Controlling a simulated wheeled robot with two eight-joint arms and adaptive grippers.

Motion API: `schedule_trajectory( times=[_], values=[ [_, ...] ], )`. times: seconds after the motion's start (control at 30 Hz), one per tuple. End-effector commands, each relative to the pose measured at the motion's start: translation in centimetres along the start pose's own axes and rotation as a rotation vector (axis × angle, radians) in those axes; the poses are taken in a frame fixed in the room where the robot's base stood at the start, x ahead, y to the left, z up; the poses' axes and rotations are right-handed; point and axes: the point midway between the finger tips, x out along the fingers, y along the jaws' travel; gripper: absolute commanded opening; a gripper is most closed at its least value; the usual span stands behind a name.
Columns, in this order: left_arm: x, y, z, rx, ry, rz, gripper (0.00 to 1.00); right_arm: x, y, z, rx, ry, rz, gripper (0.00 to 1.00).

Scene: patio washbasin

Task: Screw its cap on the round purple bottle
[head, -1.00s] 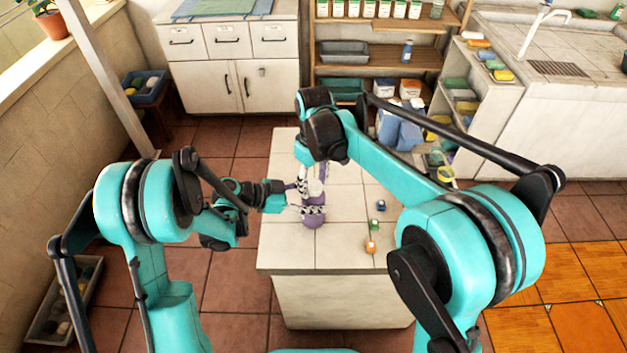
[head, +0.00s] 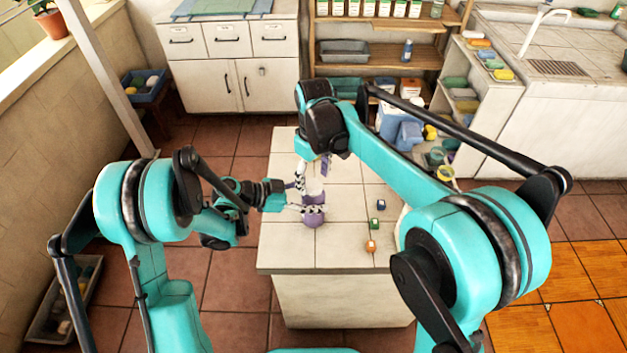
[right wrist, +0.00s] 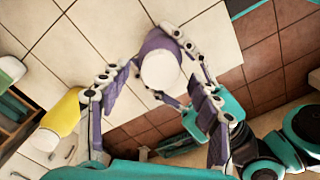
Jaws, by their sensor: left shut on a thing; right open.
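The round purple bottle (head: 314,219) stands upright near the left edge of the tiled table. A white cap (right wrist: 160,71) sits on its top; I cannot tell how tightly it is seated. My left gripper (head: 306,209) is shut on the bottle's side from the left. My right gripper (head: 313,176) is above the bottle, with its fingers spread and nothing held between them. In the right wrist view, its fingers stand on either side of the capped top, apart from it. The bottle's lower body is mostly hidden there.
Several small items lie right of the bottle on the table, including a dark green one (head: 374,223) and an orange one (head: 371,246). A yellow item with a white end (right wrist: 62,112) shows in the right wrist view. My right arm covers the table's far right.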

Motion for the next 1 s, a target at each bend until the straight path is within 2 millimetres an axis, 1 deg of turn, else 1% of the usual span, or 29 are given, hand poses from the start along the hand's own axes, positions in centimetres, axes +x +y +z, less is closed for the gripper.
schedule_trajectory(
  times=[0.3,0.43,0.5,0.6,0.9,0.93,0.97,1.0],
  values=[
    [0.0,0.0,0.0,0.0,-0.001,0.0,0.0,-6.7,0.0,0.0,0.0,0.0,0.0,0.63],
    [0.0,0.0,0.0,0.0,-0.001,0.0,0.0,-8.8,0.0,0.0,0.0,0.0,0.0,0.63],
    [0.0,0.0,0.0,0.0,-0.001,0.0,0.0,-9.6,0.0,0.0,0.0,0.0,0.0,0.63],
    [0.0,0.0,0.0,0.0,-0.001,0.0,0.0,-10.2,0.0,0.0,0.0,0.0,0.0,0.63],
    [0.0,0.0,0.0,0.0,-0.001,0.0,0.0,-10.4,0.0,0.0,0.0,0.0,0.0,0.63],
    [0.0,0.0,0.0,0.0,-0.001,0.0,0.6,-10.4,0.0,0.0,0.0,0.0,0.0,0.63],
    [0.0,0.0,0.0,0.0,-0.001,0.0,0.68,-10.4,0.0,0.0,0.0,0.0,0.0,0.63],
    [0.0,0.0,0.0,0.0,-0.001,0.0,0.79,-10.4,0.0,0.0,0.0,0.0,0.0,0.63]
  ],
)
